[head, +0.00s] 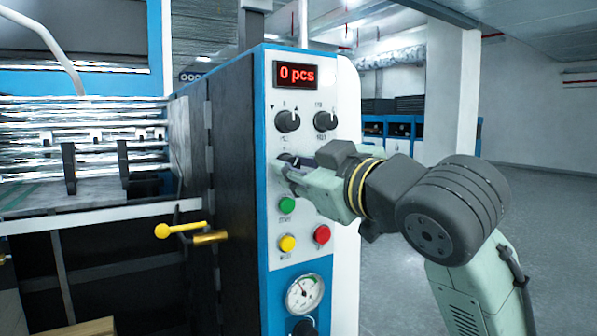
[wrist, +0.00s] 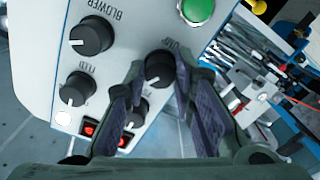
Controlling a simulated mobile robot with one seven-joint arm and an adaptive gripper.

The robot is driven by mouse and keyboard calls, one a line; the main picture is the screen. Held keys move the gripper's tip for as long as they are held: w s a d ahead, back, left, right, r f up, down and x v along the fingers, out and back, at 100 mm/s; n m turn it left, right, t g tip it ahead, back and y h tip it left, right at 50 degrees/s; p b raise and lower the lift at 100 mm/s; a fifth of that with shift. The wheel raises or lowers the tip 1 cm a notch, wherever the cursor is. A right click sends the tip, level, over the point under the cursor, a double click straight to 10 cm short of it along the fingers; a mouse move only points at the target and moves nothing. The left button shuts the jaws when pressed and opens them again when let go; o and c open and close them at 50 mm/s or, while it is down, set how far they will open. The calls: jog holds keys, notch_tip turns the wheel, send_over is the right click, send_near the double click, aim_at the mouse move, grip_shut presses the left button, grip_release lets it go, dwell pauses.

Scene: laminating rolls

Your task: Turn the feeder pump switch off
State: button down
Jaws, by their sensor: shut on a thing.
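The feeder pump switch is a dark round knob (wrist: 158,66) on the white control panel, its label partly hidden, seeming to end in "UMP". In the head view the knob (head: 286,158) sits above the green button and is largely covered by my gripper (head: 290,168). In the wrist view my gripper (wrist: 160,74) has one finger on each side of the knob and is shut on it. A light mark shows low on the knob, but I cannot tell its exact setting.
The blower knob (wrist: 92,38), feed knob (wrist: 77,87) and another knob (wrist: 137,112) are close by. Green (head: 287,205), yellow (head: 287,243) and red (head: 322,234) buttons and a gauge (head: 304,294) lie below. The display (head: 297,75) reads "0 pcs".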

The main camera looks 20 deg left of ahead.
jog(key=n, duration=0.6)
jog(key=shift+b, duration=0.35)
jog(key=shift+n, duration=0.3)
jog(key=c, duration=1.3)
grip_release()
jog(key=shift+c, duration=0.2)
jog(key=shift+d, duration=0.1)
jog(key=v, duration=1.2)
